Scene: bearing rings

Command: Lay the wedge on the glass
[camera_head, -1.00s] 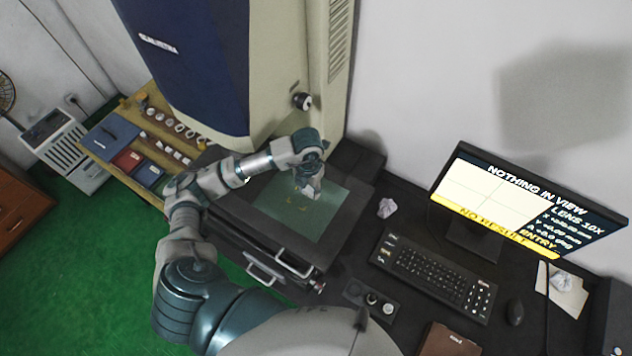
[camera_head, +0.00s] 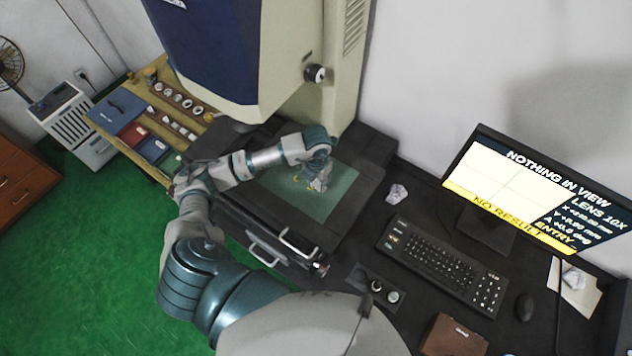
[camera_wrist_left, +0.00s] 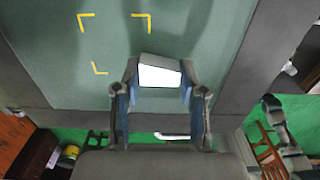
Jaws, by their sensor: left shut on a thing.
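My left gripper (camera_head: 317,184) is over the glass (camera_head: 337,203) of the measuring machine. The left wrist view shows its two fingers (camera_wrist_left: 160,92) closed on the wedge (camera_wrist_left: 160,73), a small block with a bright white face and a grey upper side. The wedge is hard to make out in the head view. In the left wrist view the glass (camera_wrist_left: 215,35) is pale green, with yellow corner marks (camera_wrist_left: 100,22) beyond the wedge, up and to the left. I cannot tell whether the wedge touches the glass. My right gripper is not in view.
The blue and cream machine head (camera_head: 230,55) overhangs the stage's far side. A monitor (camera_head: 530,190) reads "NOTHING IN VIEW". A wooden bench (camera_head: 170,120) with rings and boxes stands left.

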